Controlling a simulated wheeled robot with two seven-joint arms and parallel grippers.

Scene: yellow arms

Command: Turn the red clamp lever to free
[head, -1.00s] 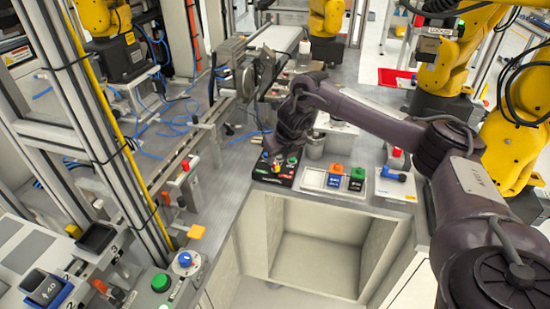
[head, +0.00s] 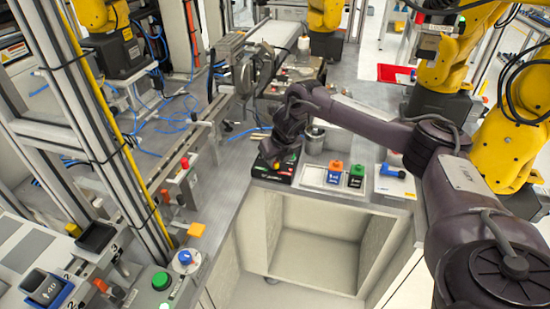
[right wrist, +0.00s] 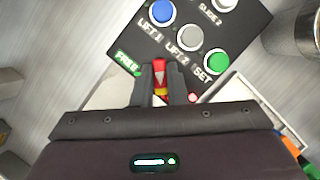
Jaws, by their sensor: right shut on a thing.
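The red clamp lever (right wrist: 159,68) shows in the right wrist view as a red tip with yellow below it. My right gripper (right wrist: 162,78) is shut on it, one dark finger on each side. The lever sits at the lower edge of a black control panel (right wrist: 225,50), between the green FREE label (right wrist: 127,62) at left and a small red mark (right wrist: 193,97) at right. In the head view my right gripper (head: 277,158) is over the panel (head: 262,172) and hides most of it and the lever. My left gripper is not in view.
The panel carries a blue button (right wrist: 162,12), a grey button (right wrist: 188,37) and a green button (right wrist: 217,62) close to the fingers. A metal cylinder (right wrist: 307,35) stands to the right. Blue (head: 334,176) and green (head: 356,178) blocks stand right of the panel in the head view.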

